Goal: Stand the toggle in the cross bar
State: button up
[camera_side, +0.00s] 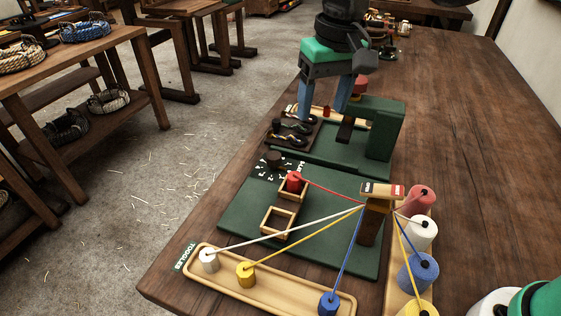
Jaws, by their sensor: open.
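My gripper (322,112) hangs with its two blue fingers apart over the far green fixture. A small red piece shows between or behind the fingers; I cannot tell which. A red toggle (294,182) with a red cord stands in the farther of two square wooden frames; the nearer frame (278,222) is empty. White (209,260), yellow (246,274) and blue (328,303) toggles stand in the tray marked TOGGLES (292,298). Their cords run to a wooden post (371,222) with a white-and-red top. I cannot tell surely which part is the cross bar.
A green fixture (384,128) with a raised arm stands behind. A dark tray (273,138) holds black hook-like pieces. A dark knob (274,158) sits near the green board (240,213). Red, white, blue and yellow spools (418,272) line the right.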

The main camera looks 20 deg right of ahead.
jog(key=s+d+f+t, duration=0.2)
jog(key=s+d+t, duration=0.1)
jog(key=d, duration=0.3)
jog(key=s+d+f+t, duration=0.2)
jog(key=s+d+f, duration=0.1)
jog(key=s+d, duration=0.2)
jog(key=shift+s+d+t, duration=0.3)
jog(key=shift+d+t, duration=0.1)
jog(key=shift+d, duration=0.25)
jog(key=shift+r, duration=2.45)
